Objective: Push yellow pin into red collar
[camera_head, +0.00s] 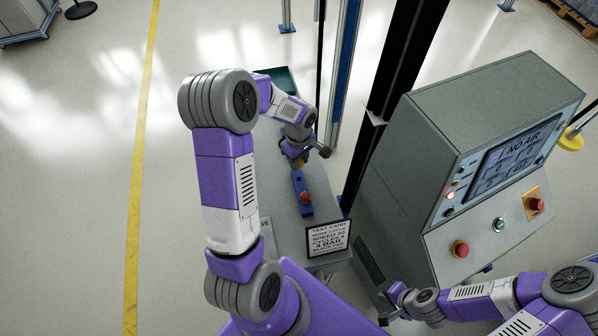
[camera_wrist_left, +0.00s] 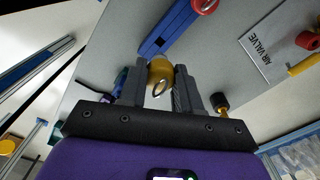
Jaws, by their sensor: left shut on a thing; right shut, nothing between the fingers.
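My left gripper (camera_head: 299,163) is over the grey bench. In the left wrist view its fingers (camera_wrist_left: 160,88) are shut on the yellow pin (camera_wrist_left: 160,72), a rounded yellow piece with a ring. The pin is close to the near end of a blue block (camera_wrist_left: 178,30); whether they touch is unclear. The blue block (camera_head: 299,182) carries a red round part (camera_head: 305,197), which also shows at the top of the wrist view (camera_wrist_left: 205,5); it looks like the red collar. My right gripper (camera_head: 392,304) is shut and empty, low beside the control cabinet.
An "AIR VALVE" plate (camera_wrist_left: 262,58) lies on the bench, with a red part (camera_wrist_left: 307,40) and yellow bar (camera_wrist_left: 304,66) nearby. A small dark and brass part (camera_wrist_left: 220,102) is beside the fingers.

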